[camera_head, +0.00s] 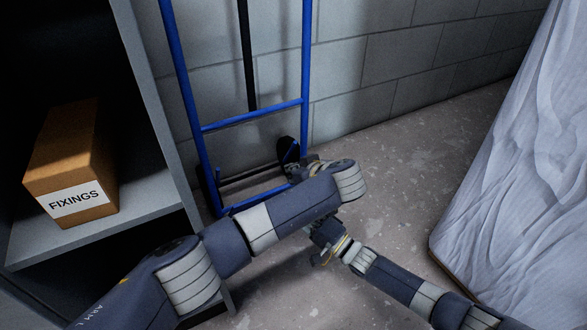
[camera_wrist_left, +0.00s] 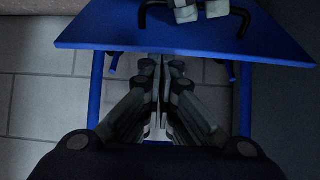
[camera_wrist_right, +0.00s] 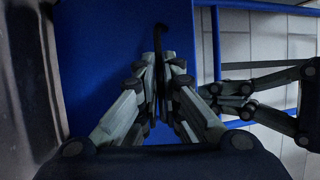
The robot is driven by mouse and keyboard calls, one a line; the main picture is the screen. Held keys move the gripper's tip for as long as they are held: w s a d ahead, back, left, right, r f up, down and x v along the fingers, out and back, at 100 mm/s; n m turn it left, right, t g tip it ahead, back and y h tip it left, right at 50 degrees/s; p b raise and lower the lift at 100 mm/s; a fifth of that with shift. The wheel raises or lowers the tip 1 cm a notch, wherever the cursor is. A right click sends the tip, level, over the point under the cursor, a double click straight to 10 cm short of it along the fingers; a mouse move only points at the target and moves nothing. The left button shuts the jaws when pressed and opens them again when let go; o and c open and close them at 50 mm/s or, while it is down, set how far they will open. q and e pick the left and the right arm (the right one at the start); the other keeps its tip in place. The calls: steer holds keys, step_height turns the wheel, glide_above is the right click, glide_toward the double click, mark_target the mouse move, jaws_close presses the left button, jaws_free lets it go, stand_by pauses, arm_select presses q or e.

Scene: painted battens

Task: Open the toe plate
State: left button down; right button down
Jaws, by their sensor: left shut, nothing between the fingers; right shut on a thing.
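The toe plate (camera_wrist_left: 185,42) is a flat blue panel at the foot of a blue hand truck (camera_head: 252,115); my left arm hides much of that area in the head view. A black handle (camera_wrist_right: 172,45) stands on the plate. My right gripper (camera_wrist_right: 160,68) is shut on this handle, with blue plate behind it in the right wrist view (camera_wrist_right: 105,60). My left gripper (camera_wrist_left: 160,70) is shut and empty close to the plate; in the left wrist view its fingers point toward the plate's edge. It also shows at the right in the right wrist view.
A grey shelf (camera_head: 150,205) with a cardboard box (camera_head: 70,165) marked FIXINGS stands left. A wrapped pale slab (camera_head: 515,150) leans at the right. A grey block wall (camera_head: 400,60) is behind the truck. Concrete floor (camera_head: 400,190) is clear between truck and slab.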

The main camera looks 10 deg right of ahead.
steer(key=shift+a+f+h, duration=0.25)
steer(key=shift+f+h, duration=0.05)
steer(key=shift+f, duration=0.6)
steer(key=c, duration=1.8)
jaws_free()
steer(key=shift+w+a+f, duration=0.1)
steer(key=shift+w+f, duration=0.05)
steer(key=shift+d+r, duration=0.3)
steer(key=shift+r, duration=0.05)
